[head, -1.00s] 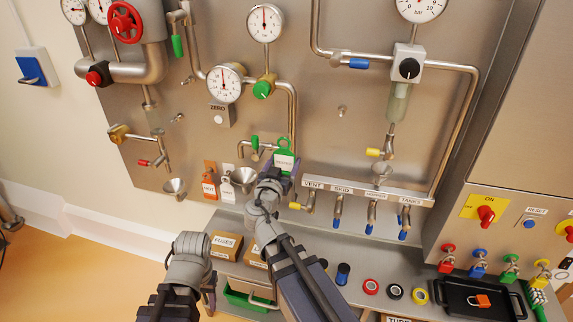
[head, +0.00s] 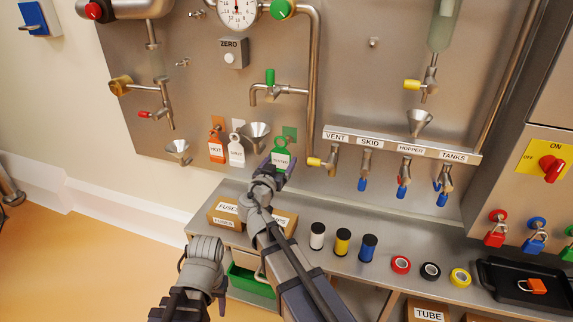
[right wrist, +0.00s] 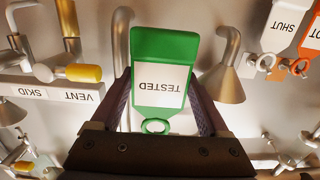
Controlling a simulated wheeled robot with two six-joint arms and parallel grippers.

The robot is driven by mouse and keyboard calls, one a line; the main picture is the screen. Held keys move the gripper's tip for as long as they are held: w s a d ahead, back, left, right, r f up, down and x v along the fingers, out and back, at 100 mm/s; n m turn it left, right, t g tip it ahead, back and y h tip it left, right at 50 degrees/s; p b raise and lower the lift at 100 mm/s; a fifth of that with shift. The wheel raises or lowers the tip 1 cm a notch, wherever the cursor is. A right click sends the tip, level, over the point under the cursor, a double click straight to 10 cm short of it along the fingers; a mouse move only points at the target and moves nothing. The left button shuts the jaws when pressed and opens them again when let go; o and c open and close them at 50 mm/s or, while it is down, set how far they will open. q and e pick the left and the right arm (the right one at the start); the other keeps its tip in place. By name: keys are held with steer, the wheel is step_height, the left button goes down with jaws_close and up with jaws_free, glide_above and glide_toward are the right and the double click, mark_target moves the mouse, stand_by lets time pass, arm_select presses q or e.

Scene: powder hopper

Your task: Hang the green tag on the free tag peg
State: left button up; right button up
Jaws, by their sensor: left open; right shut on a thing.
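The green tag (head: 282,160), with a white TESTED label and a ring at its top, hangs upright in my right gripper (head: 278,168). It also shows upside down in the right wrist view (right wrist: 160,85), between the two fingers. My right gripper is shut on it. A green square (head: 290,134) on the panel shows just above the tag's ring; I cannot see a peg there. An orange HOT tag (head: 216,149) and a white tag (head: 236,152) hang to the left. My left gripper (head: 205,275) is low at the left, away from the tags; its fingers are barely visible.
A steel funnel (head: 255,133) is close left of the green tag. A yellow-handled valve (head: 316,162) under the VENT label is close to its right. A green-handled tap (head: 270,80) is above. Spools (head: 343,240) and boxes (head: 226,212) stand on the shelf below.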

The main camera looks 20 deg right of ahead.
steer(key=f+b, duration=0.1)
steer(key=f, duration=0.1)
steer(key=w+f+b, duration=0.1)
steer(key=f+b, duration=0.1)
steer(key=a+f+b, duration=0.1)
steer(key=f, duration=0.1)
steer(key=shift+w+a+f, duration=0.1)
steer(key=shift+w+f, duration=0.1)
steer(key=shift+w, duration=0.05)
arm_select(q)
step_height(320, 180, down, 6)
steer(key=shift+f, duration=0.1)
arm_select(e)
steer(key=shift+w, duration=0.1)
arm_select(q)
steer(key=shift+f+b, duration=0.85)
steer(key=shift+b, duration=0.1)
arm_select(e)
steer(key=f+x, duration=0.1)
steer(key=x, duration=0.8)
steer(key=shift+w+d, duration=0.2)
steer(key=shift+w, duration=0.1)
steer(key=o, duration=1.2)
